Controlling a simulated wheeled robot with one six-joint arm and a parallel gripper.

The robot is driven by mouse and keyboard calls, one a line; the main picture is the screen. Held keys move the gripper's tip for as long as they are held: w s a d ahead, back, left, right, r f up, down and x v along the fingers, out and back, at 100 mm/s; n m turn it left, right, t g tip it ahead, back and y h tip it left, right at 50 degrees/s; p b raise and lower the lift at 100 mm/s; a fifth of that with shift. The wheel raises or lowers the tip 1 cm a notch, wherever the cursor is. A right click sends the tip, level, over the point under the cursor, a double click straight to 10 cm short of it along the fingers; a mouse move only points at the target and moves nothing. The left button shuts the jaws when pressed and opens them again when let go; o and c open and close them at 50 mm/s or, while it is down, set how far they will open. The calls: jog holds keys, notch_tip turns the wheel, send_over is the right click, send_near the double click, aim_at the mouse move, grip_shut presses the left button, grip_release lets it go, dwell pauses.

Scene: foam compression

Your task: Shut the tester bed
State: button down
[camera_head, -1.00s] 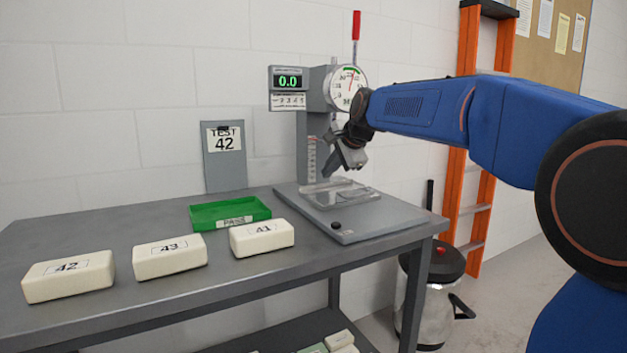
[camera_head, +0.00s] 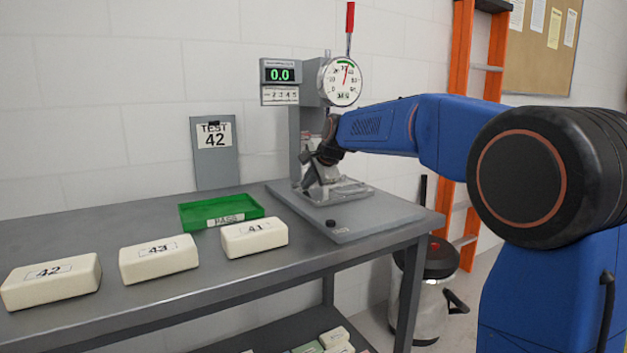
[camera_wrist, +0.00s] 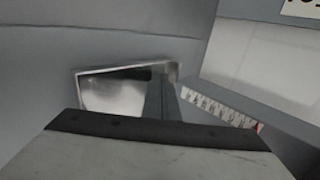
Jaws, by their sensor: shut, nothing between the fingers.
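The compression tester stands at the back right of the grey table, with a grey base plate (camera_head: 350,228), a column, a round dial (camera_head: 341,82) and a red-tipped lever (camera_head: 349,20) standing upright. Its bed (camera_head: 347,190) is a pale tray low on the base, partly hidden behind my gripper. My gripper (camera_head: 312,188) is shut and empty, low against the bed's left side in the head view; whether it touches cannot be told. In the wrist view a shiny metal-framed panel (camera_wrist: 118,92), apparently part of the bed, lies just beyond my gripper.
White foam blocks marked 42 (camera_head: 50,281), 43 (camera_head: 158,259) and 41 (camera_head: 254,238) lie along the table's front. A green PASS tray (camera_head: 190,217) sits behind them. A TEST 42 clipboard (camera_head: 216,165) leans on the wall. The digital display (camera_head: 281,74) reads 0.0.

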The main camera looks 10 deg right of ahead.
aim_at(298, 182)
jog(key=shift+w+a, duration=0.2)
jog(key=shift+w, duration=0.4)
jog(key=shift+w+a, duration=0.15)
jog(key=shift+w, duration=0.4)
jog(key=w, duration=0.2)
jog(key=w+a, duration=0.1)
jog(key=w, duration=0.1)
jog(key=shift+w+a, duration=0.3)
jog(key=shift+w, duration=0.25)
jog(key=shift+r, duration=0.1)
